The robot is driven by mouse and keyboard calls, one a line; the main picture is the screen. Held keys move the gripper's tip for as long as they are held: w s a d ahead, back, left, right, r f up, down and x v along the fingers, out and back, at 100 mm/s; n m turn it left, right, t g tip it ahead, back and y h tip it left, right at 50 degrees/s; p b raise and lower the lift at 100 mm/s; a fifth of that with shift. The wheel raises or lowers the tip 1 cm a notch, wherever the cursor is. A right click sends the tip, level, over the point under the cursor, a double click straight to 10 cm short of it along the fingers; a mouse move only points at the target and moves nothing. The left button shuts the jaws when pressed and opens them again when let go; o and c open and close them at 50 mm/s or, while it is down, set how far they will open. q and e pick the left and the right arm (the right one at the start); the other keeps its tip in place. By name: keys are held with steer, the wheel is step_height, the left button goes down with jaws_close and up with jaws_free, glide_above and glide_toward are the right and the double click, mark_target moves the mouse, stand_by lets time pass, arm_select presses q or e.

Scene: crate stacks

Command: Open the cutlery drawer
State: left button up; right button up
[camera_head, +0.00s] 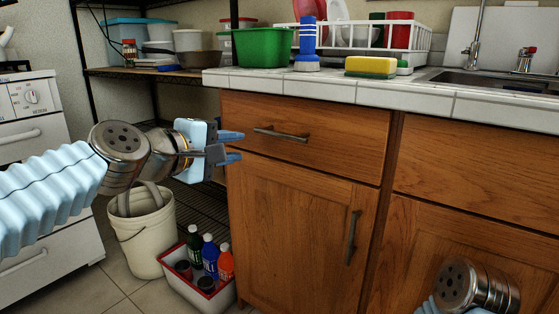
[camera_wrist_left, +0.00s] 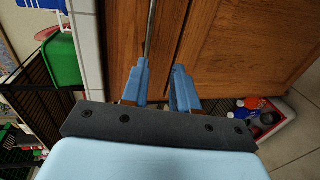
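The cutlery drawer is most likely the wooden drawer (camera_head: 330,148) below the tiled counter in the head view. It sits shut, with a level grey bar handle (camera_head: 281,134). My left gripper (camera_head: 240,147) is at the drawer's left edge, just left of the handle's left end. Its two blue fingers are apart with nothing between them. In the left wrist view my left gripper (camera_wrist_left: 160,82) shows the fingers spread, and the handle (camera_wrist_left: 151,30) runs up from near the left finger's tip. I cannot tell whether they touch. My right gripper is out of view.
Below the drawer is a cabinet door (camera_head: 290,225) with an upright handle (camera_head: 352,238). A white bucket (camera_head: 147,245) and a red-rimmed bin (camera_head: 185,285) of bottles stand on the floor at left. A green tub (camera_head: 262,48) and sponge (camera_head: 370,67) rest on the counter (camera_head: 330,90).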

mark_target(278, 136)
arm_select(q)
steer(key=w+d+p, duration=0.8)
steer(key=p, duration=0.1)
steer(key=shift+w+d+f, duration=0.2)
steer(key=shift+w+d, duration=0.05)
steer(key=shift+w+d+f+p, duration=0.25)
steer(key=shift+w+d+p, duration=0.05)
steer(key=shift+w, duration=0.2)
jaws_close()
